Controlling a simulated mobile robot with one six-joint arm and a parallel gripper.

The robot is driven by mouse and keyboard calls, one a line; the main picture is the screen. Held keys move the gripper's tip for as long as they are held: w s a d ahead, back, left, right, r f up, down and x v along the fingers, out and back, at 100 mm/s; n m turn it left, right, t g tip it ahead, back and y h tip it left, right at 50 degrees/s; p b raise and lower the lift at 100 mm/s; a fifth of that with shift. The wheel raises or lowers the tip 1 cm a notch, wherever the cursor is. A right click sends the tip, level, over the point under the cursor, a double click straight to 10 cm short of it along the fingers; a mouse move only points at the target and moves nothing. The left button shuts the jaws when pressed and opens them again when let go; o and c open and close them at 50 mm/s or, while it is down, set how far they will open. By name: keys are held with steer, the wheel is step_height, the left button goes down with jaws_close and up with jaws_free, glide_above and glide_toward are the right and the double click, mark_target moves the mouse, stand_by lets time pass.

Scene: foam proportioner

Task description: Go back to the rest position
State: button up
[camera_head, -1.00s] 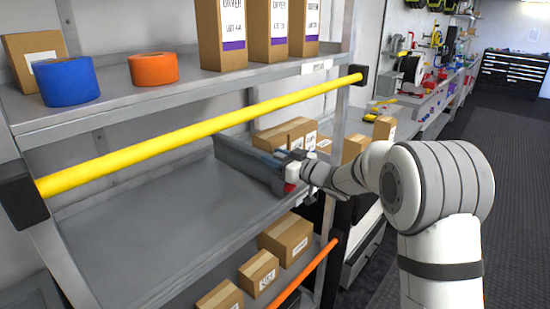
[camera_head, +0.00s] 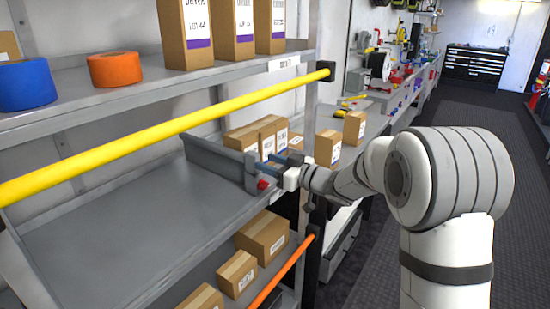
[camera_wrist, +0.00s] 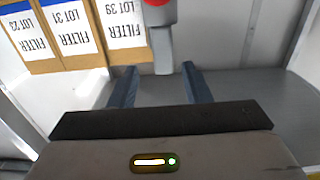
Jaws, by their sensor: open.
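My gripper (camera_head: 267,164) is on the shelf's middle level at its right end, with its blue fingers apart.
A yellow bar (camera_head: 180,122) crosses the shelf front above my gripper, and an orange bar (camera_head: 284,270) runs below. Filter boxes (camera_wrist: 75,35) stand behind the divider. Cartons (camera_head: 262,237) sit on the lower shelf. The middle shelf (camera_head: 130,225) is bare at left. Open floor (camera_head: 490,130) lies right.

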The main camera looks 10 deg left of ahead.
steer(key=s+d+r+m+t+h+p, duration=0.1)
steer(key=s+d+m+t+h, duration=0.15)
steer(key=d+m+h, duration=0.6)
steer(key=s+d+r+m+t+h+p, duration=0.1)
steer(key=s+d+h, duration=0.4)
steer(key=d, duration=0.8)
steer(key=s+d+f+m+g, duration=0.1)
steer(key=s+f+g, duration=0.1)
steer(key=s, duration=0.6)
steer(key=s+d+f+m+g+h+p, duration=0.1)
steer(key=s+g, duration=0.3)
steer(key=s, duration=0.5)
steer(key=s+d+f+m+g+h+p, duration=0.1)
steer(key=s+d+f+g, duration=0.2)
steer(key=s, duration=0.6)
steer(key=shift+d+f, duration=0.15)
steer(key=shift+f, duration=0.05)
steer(key=shift+h, duration=0.25)
